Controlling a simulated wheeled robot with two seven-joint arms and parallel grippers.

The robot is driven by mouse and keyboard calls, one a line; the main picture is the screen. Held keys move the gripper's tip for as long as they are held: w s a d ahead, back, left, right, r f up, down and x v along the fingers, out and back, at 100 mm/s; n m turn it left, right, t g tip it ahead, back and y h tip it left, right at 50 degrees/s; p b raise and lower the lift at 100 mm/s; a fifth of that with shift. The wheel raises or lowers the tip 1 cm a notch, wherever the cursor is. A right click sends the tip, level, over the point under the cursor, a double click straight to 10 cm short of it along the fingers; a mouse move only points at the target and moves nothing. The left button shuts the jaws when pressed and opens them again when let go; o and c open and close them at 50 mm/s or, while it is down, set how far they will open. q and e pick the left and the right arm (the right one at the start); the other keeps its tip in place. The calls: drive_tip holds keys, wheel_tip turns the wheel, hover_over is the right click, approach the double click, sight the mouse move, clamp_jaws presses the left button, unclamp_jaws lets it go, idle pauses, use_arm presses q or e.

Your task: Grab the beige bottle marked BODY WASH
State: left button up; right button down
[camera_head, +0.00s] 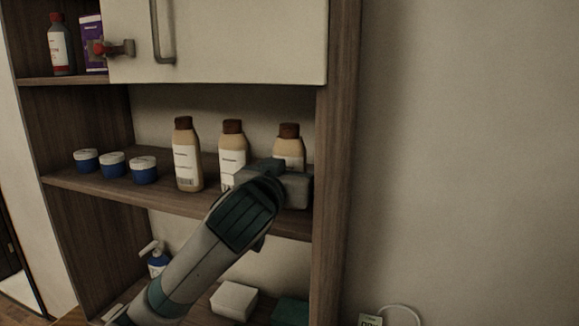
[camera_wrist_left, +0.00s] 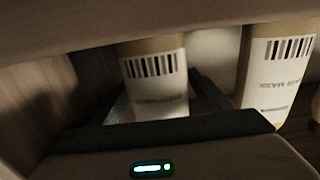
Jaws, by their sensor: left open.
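Three beige bottles with brown caps stand in a row on the middle shelf: a left one (camera_head: 187,155), a middle one (camera_head: 232,150) and a right one (camera_head: 290,148). Their label words are too small to read in the head view. My left gripper (camera_head: 290,180) is open at the right bottle and hides its lower part. In the left wrist view, which looks upside down, this bottle (camera_wrist_left: 157,82) is between the open fingers (camera_wrist_left: 165,98); its label shows a barcode and blurred text. The neighbouring bottle (camera_wrist_left: 278,75) is outside the fingers. My right gripper is not in view.
Several blue jars with white lids (camera_head: 113,165) stand left on the same shelf (camera_head: 120,190). A cabinet door (camera_head: 230,40) is above, and a wooden side panel (camera_head: 335,150) is close right of the gripper. A pump bottle (camera_head: 157,262) and white box (camera_head: 234,300) are below.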

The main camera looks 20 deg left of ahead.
use_arm(q)
drive_tip(key=shift+c, duration=0.6)
drive_tip(key=c, duration=1.2)
drive_tip(key=shift+o, duration=0.2)
drive_tip(key=shift+r, duration=0.1)
